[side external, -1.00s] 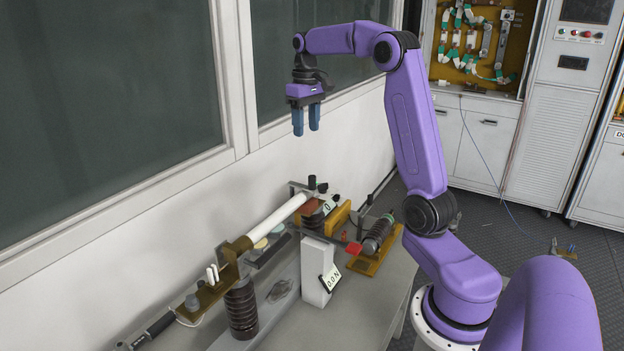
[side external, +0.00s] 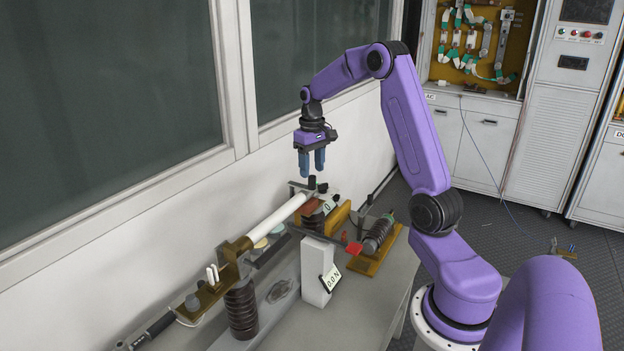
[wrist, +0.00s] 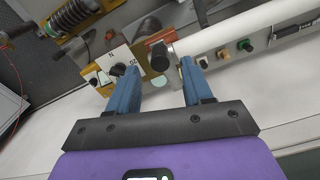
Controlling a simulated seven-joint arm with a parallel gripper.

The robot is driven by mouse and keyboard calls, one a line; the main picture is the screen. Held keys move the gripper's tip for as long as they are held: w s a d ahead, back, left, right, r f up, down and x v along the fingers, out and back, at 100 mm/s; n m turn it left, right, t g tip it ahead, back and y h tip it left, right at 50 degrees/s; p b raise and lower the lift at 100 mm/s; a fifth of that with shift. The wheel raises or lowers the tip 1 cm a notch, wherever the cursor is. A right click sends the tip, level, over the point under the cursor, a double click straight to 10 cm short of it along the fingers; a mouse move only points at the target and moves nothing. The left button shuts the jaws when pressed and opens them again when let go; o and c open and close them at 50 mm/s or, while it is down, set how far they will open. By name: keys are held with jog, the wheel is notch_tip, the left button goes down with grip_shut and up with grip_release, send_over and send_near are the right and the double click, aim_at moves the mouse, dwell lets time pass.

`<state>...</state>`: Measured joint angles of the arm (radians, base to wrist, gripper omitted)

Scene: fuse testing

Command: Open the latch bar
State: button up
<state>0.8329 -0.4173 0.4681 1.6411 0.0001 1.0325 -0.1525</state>
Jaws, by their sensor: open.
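My gripper (side external: 311,168) points straight down, open and empty, above the far end of the white tube (side external: 280,215) on the bench fixture. A short black knob (side external: 312,182) stands just below its blue fingertips, at the end of a dark bar (side external: 298,187). I take this bar to be the latch bar, but cannot be sure. In the wrist view, the black knob (wrist: 160,56) appears between the fingertips (wrist: 157,68), beside a reddish-brown block (wrist: 157,40). Whether the fingers reach down around the knob, I cannot tell. The bar is mostly hidden there.
A ribbed insulator on a yellow base (side external: 366,262) stands to the right. A white display box (side external: 316,270) is nearer on the grey table (side external: 370,310). The window wall (side external: 200,185) runs close behind the fixture. Colored knobs (wrist: 223,53) sit beside the tube.

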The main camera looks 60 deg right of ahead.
aim_at(312, 176)
jog(key=shift+f, duration=2.2)
grip_shut()
